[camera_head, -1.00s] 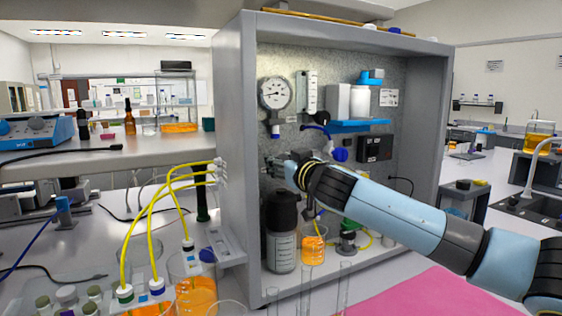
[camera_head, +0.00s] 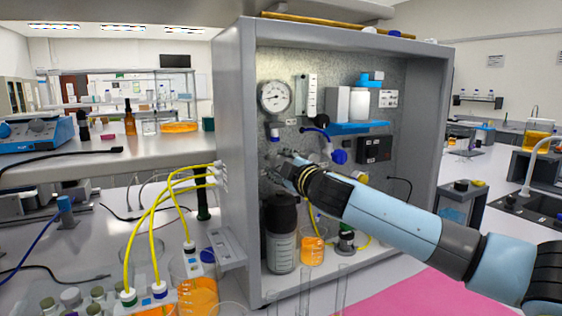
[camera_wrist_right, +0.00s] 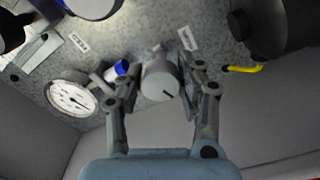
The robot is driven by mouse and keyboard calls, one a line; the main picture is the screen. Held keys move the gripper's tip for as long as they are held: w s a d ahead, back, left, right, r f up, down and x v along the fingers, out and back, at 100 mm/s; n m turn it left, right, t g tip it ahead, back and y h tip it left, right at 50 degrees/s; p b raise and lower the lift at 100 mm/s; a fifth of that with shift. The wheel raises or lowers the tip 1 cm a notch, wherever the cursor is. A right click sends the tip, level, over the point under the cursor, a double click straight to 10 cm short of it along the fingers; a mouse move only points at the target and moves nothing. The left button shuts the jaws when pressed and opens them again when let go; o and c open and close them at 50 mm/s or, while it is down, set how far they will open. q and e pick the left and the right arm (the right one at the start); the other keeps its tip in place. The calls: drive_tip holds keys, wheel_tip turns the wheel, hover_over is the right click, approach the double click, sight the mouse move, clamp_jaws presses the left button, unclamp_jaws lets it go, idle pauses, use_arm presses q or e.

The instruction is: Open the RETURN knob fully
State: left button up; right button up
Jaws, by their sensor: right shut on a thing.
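A grey round knob (camera_wrist_right: 160,80) with a dark slot mark on its face sits between my right gripper's fingers in the right wrist view. A white label (camera_wrist_right: 188,38) is on the panel near it, too small to read. My right gripper (camera_head: 272,168) reaches into the grey cabinet, at the back panel below the pressure gauge. Its two fingers also show in the right wrist view (camera_wrist_right: 160,88), shut on the knob from both sides. In the head view the knob is hidden by my gripper. My left gripper is in neither view.
The round gauge (camera_head: 274,97) and a blue-capped fitting (camera_wrist_right: 120,68) are close to the gripper. Below stand a dark-capped bottle (camera_head: 281,246) and a beaker of orange liquid (camera_head: 312,250). The cabinet's left wall (camera_head: 231,150) is close beside my gripper.

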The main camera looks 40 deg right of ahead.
drive_tip(key=n+p, duration=0.1)
drive_tip(key=n, duration=0.3)
drive_tip(key=shift+n+p, duration=0.3)
drive_tip(key=shift+p, duration=0.05)
drive_tip(key=n+p, duration=0.2)
drive_tip(key=n, duration=0.2)
drive_tip(key=shift+n, duration=0.3)
drive_tip(key=shift+f+n, duration=0.1)
drive_tip(key=shift+n, duration=1.1)
drive_tip(key=shift+n+p, duration=0.35)
drive_tip(key=shift+n, duration=0.95)
drive_tip(key=o, duration=1.2)
drive_tip(key=v, duration=1.2)
